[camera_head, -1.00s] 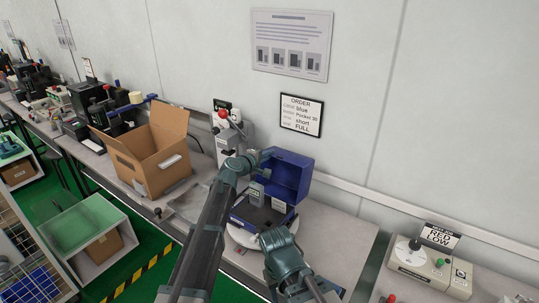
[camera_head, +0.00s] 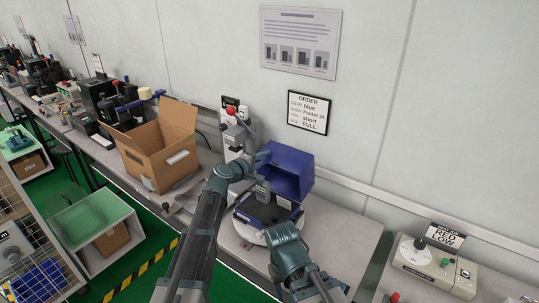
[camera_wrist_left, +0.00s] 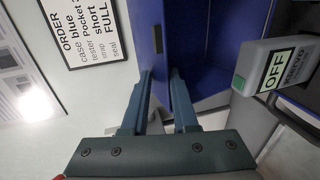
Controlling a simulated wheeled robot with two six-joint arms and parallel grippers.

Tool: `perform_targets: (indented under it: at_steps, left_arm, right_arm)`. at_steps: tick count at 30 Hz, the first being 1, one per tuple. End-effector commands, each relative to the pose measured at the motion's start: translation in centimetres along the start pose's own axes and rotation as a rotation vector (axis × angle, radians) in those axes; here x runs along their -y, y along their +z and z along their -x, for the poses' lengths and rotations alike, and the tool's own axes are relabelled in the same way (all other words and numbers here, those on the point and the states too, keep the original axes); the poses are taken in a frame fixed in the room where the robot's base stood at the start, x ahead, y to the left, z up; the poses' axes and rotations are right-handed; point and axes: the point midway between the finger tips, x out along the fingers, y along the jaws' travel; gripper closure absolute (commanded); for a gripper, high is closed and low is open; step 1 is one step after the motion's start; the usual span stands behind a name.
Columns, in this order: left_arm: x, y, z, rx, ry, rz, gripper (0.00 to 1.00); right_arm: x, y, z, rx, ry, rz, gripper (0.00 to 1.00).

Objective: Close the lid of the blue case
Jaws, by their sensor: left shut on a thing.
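The blue case (camera_head: 241,215) stands open on a round white plate (camera_head: 236,227) on the bench. Its blue lid (camera_head: 290,174) stands raised at the back, toward the wall. My left gripper (camera_head: 264,158) is at the lid's upper left edge. In the left wrist view the fingers (camera_wrist_left: 160,88) are shut on the edge of the blue lid (camera_wrist_left: 148,28). A grey tester with an OFF label (camera_wrist_left: 278,68) shows beside the lid there; part of the case interior is hidden. My right arm is in front of the case; its fingers do not show.
An open cardboard box (camera_head: 157,160) stands left of the case. A grey press with a red knob (camera_head: 236,140) is just behind left. A control box (camera_head: 440,262) sits at the right. Bench between case and control box is clear.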

Motion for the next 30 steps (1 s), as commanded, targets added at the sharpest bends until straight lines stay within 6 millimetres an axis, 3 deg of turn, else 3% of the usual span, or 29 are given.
perform_targets:
  at_steps: [1,6,20,21,30]
  left_arm:
    - [0.8,0.4,0.7,0.008,-0.012,-0.010,1.00]
    - [1.3,0.3,1.6,0.008,-0.012,-0.009,1.00]
    - [1.4,0.3,1.7,0.011,-0.013,-0.010,1.00]
    - [1.4,0.3,1.7,0.011,-0.013,-0.011,0.65]
    - [1.3,0.3,1.7,0.010,-0.012,-0.010,0.65]
  right_arm:
    - [0.0,0.0,-0.4,0.000,0.000,0.000,0.50]
    - [0.1,0.0,-0.6,0.000,0.000,0.000,0.50]
    - [0.1,0.0,-0.7,0.000,0.000,0.000,0.50]
    - [0.1,0.0,-0.7,0.000,0.000,0.000,0.50]
    - [0.1,0.0,-0.6,0.000,0.000,0.000,0.50]
